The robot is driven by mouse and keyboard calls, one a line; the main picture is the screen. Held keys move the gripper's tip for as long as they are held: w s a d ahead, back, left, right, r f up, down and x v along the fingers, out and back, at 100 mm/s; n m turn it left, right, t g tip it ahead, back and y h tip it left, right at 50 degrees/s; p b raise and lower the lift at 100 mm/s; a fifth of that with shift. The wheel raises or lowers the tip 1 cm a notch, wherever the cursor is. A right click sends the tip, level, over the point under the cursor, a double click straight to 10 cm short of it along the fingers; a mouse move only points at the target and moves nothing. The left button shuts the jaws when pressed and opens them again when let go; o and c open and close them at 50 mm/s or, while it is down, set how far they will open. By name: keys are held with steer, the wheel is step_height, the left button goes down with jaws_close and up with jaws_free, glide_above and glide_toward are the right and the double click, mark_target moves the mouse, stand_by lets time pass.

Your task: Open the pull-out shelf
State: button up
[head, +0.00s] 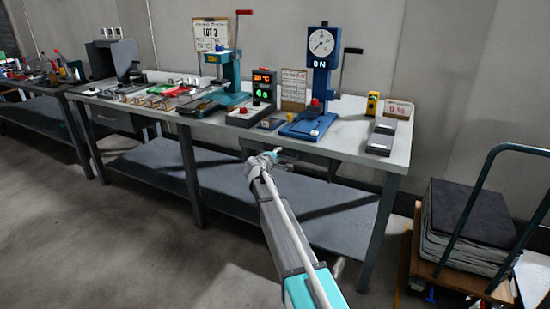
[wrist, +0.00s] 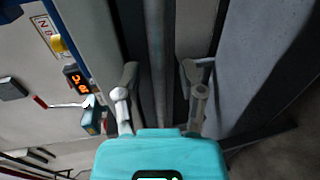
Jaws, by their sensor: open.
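My gripper (head: 270,156) is at the front edge of the workbench, just below its top, in the head view. In the wrist view my gripper (wrist: 162,80) has its two fingers spread wide, with nothing held. A long grey bar or panel edge (wrist: 158,35) runs between the fingers and looks like the front of the pull-out shelf. I cannot tell whether it touches the fingers. In the head view a dark drawer-like front (head: 312,158) shows under the benchtop beside my gripper, and my arm hides part of it.
The workbench (head: 345,139) carries a blue press (head: 320,85), a green press (head: 229,75), a display box (head: 263,87) and small parts. A lower shelf (head: 335,210) runs beneath. A trolley (head: 455,272) with stacked dark sheets stands at right. The floor (head: 150,250) in front is clear.

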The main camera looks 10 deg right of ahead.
jaws_close()
stand_by(0.3)
